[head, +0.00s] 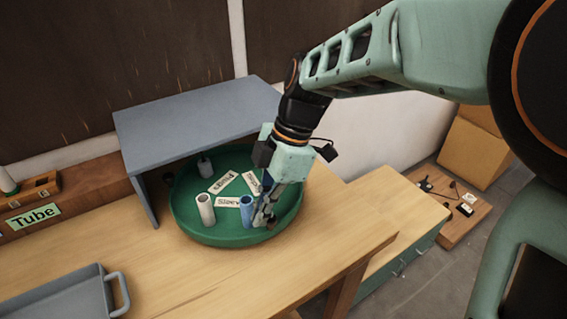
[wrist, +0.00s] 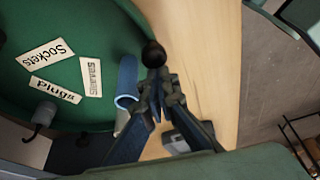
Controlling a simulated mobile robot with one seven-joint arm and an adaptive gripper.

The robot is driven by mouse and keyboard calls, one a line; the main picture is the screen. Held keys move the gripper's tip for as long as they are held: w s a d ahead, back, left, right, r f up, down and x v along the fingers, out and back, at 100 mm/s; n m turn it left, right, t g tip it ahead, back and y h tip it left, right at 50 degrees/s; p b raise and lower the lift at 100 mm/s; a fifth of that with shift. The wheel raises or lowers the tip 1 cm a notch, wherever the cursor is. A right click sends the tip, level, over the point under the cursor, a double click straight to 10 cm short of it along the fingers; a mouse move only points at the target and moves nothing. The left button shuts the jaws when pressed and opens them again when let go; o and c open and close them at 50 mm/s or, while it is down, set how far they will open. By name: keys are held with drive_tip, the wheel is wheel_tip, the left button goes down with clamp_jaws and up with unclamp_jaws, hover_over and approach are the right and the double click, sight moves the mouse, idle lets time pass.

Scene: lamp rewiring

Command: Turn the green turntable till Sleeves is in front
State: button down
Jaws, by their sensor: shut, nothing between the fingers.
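The round green turntable (head: 190,222) sits on the wooden bench, its back part under a grey shelf. The Sleeves label (head: 229,202) lies on the near side of the label group, with the blue sleeve (head: 246,212) and the pale sleeve (head: 206,209) standing by it. The Plugs label (head: 222,182) and a partly hidden label lie farther back; the wrist view shows the latter as Sockets (wrist: 45,53). My gripper (head: 262,219) points down at the turntable's front-right edge, right of the blue sleeve. It is shut and empty. A dark round knob (wrist: 153,54) shows at its fingertips in the wrist view.
The grey shelf (head: 195,115) overhangs the turntable's back. A grey tray (head: 60,298) stands at the front left, near a Tube sign (head: 34,217). The bench front is clear. A lower green cabinet (head: 400,220) is at the right.

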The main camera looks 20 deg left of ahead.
sight(294, 213)
drive_tip(key=shift+w+d+n+h, duration=0.3)
drive_tip(key=shift+w+d+n, duration=0.65)
drive_tip(key=shift+w, duration=0.15)
drive_tip(key=shift+w+d+n+g+h+p, duration=0.2)
drive_tip(key=shift+w+d+n+p, duration=0.25)
drive_tip(key=shift+w+n, duration=0.35)
drive_tip(key=shift+w+d+n+g+h+p, duration=0.25)
drive_tip(key=shift+w+d+n, duration=0.25)
drive_tip(key=shift+w, duration=0.4)
drive_tip(key=shift+w+n, duration=0.25)
drive_tip(key=shift+w+d+p, duration=0.3)
drive_tip(key=shift+w+p, duration=0.25)
drive_tip(key=shift+w, duration=0.5)
